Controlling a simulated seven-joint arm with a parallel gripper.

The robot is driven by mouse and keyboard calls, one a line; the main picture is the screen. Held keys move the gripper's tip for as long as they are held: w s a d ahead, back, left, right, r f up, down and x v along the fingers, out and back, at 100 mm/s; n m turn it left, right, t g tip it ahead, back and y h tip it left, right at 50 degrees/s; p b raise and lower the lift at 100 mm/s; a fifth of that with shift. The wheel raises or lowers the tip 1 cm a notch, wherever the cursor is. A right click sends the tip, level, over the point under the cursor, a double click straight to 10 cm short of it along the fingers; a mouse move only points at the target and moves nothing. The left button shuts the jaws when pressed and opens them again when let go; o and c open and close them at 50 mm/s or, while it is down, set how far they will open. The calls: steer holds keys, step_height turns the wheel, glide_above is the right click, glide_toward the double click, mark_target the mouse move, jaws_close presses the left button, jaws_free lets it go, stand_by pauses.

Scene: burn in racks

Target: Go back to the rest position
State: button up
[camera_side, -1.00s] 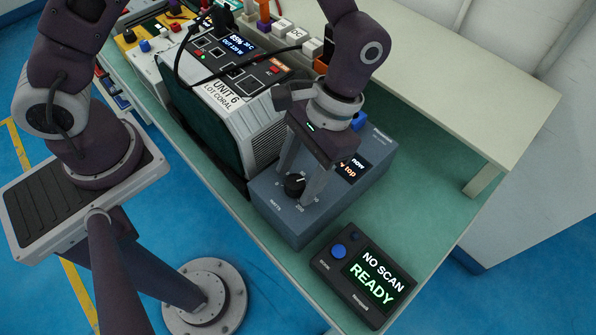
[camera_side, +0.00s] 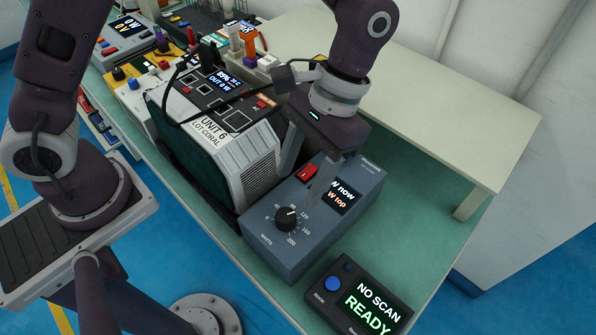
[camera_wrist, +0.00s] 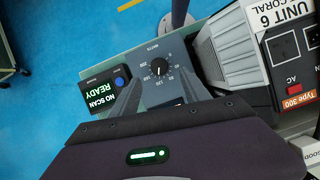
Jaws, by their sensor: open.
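My gripper (camera_side: 298,188) is open and empty, pointing down above the blue-grey watts box (camera_side: 287,248). Its two fingers stand apart and clear of the black dial knob (camera_side: 287,216), which sits at the box's near end. In the wrist view the knob (camera_wrist: 159,67) shows beyond and between the fingertips (camera_wrist: 160,84). The box also has a red switch (camera_side: 307,172) and a small screen (camera_side: 341,196), partly hidden by a finger. The rest position is not marked in either view.
The large Unit 6 power unit (camera_side: 262,172), with a black cable (camera_side: 172,92), stands close left of my gripper. A scanner reading NO SCAN READY (camera_side: 372,302) lies in front of the box. Clutter fills the back left; the pale raised shelf (camera_side: 440,130) is bare.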

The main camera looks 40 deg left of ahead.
steer(key=s+a+r+t+h, duration=0.1)
steer(key=a+r+t, duration=0.3)
steer(key=a+r, duration=0.55)
steer(key=s+a+r+n+t, duration=0.1)
steer(key=s+a+r+t, duration=0.4)
steer(key=s+a, duration=0.3)
steer(key=shift+s+r+n+t, duration=0.3)
steer(key=shift+s+n+t, duration=0.15)
steer(key=shift+s, duration=0.3)
steer(key=shift+w, duration=0.1)
stand_by(3.1)
